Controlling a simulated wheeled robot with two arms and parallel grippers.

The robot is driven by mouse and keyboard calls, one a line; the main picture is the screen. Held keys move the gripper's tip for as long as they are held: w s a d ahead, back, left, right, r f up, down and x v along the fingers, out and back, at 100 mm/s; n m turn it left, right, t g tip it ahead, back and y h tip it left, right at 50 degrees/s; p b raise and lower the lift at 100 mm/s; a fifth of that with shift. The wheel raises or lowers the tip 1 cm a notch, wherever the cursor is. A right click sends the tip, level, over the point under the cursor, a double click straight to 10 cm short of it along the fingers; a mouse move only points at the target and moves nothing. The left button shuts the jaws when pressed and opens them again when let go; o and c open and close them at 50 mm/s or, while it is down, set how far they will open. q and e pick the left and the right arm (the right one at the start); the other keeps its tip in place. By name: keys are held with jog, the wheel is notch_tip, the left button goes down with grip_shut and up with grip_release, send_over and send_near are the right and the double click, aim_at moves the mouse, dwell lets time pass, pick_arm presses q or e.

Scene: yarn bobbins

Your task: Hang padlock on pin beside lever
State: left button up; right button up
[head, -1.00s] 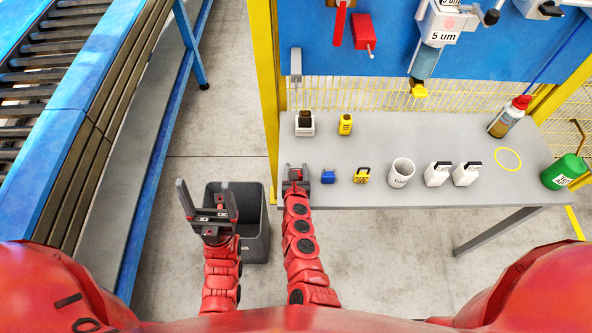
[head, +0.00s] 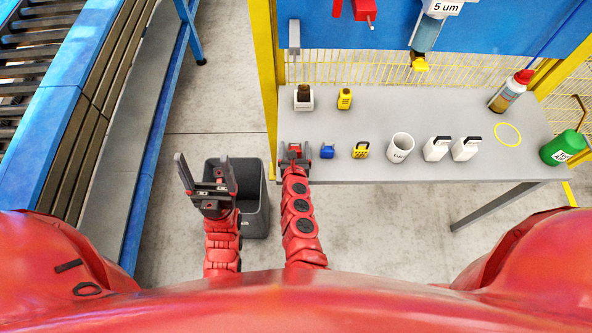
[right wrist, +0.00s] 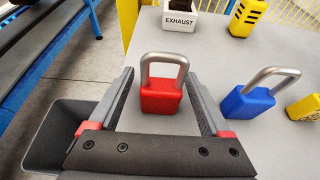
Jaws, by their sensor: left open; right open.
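A red padlock (right wrist: 162,95) with a silver shackle stands upright on the grey table (head: 385,110) near its left edge. My right gripper (head: 294,152) is open at this spot. In the right wrist view its two fingers (right wrist: 165,103) are on either side of the padlock, with gaps showing. My left gripper (head: 205,172) is open and empty, above a dark bin. A red lever (head: 365,10) is on the blue panel (head: 388,40), cut by the top edge of the view.
A blue padlock (head: 327,152) and a yellow-black padlock (head: 360,150) stand to the right. Behind are a white EXHAUST box (head: 303,104) and a yellow block (head: 345,98). A white mug (head: 400,148) stands further right. The dark bin (head: 256,205) is left of the table.

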jog(key=v, duration=1.6)
jog(key=shift+d+r, duration=0.2)
